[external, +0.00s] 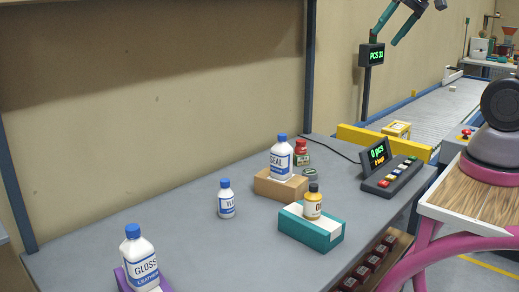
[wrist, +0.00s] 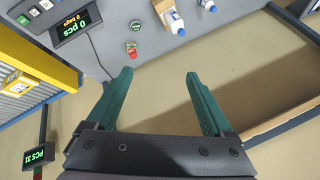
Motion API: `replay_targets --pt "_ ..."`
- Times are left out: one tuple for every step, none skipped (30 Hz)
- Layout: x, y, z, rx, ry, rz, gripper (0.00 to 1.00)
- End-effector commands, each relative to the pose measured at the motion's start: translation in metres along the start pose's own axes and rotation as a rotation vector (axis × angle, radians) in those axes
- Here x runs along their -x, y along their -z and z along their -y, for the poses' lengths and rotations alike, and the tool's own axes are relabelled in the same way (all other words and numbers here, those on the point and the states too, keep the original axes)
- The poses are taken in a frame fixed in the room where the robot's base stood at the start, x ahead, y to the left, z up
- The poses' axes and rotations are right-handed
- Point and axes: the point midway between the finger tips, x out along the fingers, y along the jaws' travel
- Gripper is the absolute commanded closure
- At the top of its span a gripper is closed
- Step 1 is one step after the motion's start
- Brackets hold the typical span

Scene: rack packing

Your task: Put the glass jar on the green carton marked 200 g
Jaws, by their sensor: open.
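The glass jar (external: 301,157) has a red lid and stands on the grey table behind the brown carton. Its red lid also shows in the wrist view (wrist: 131,46). The green carton (external: 325,239) lies near the table's front edge, teal with a white top. A yellow bottle with a black cap (external: 313,204) stands on it. I cannot read a 200 g mark. My gripper (external: 396,28) is open and empty, high at the top of the external view, well away from the jar. Its teal fingers show apart in the wrist view (wrist: 160,76).
A SEAL bottle (external: 281,160) stands on a brown carton (external: 274,188). A round dark tin (external: 309,172) sits beside the jar. A counter display (external: 375,156) stands right.

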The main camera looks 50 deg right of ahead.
Motion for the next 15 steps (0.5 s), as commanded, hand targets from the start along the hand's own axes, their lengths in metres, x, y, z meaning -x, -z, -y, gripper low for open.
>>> replay_targets --pt "0.014 -0.015 -0.002 0.023 0.015 -0.018 0.14" --pt "0.019 -0.023 -0.004 0.038 0.021 -0.023 0.14" --pt "0.026 -0.033 -0.005 0.055 0.027 -0.032 0.14" --pt "0.029 -0.039 -0.007 0.067 0.030 -0.036 0.14" --pt "0.033 -0.045 -0.008 0.077 0.034 -0.040 0.14" --pt "0.036 -0.051 -0.009 0.089 0.036 -0.045 0.14" --pt "0.038 -0.055 -0.010 0.097 0.038 -0.049 0.14" --pt "0.039 -0.058 -0.010 0.102 0.039 -0.051 0.14" --pt "0.040 -0.061 -0.011 0.107 0.040 -0.053 0.14" --pt "0.041 -0.063 -0.011 0.110 0.041 -0.053 0.14" --pt "0.041 -0.064 -0.011 0.112 0.041 -0.054 0.14" --pt "0.041 -0.064 -0.012 0.113 0.041 -0.053 0.14" --pt "0.041 -0.064 -0.012 0.113 0.041 -0.053 0.14" --pt "0.041 -0.064 -0.012 0.113 0.041 -0.053 0.14" --pt "0.041 -0.064 -0.011 0.113 0.041 -0.053 0.14"
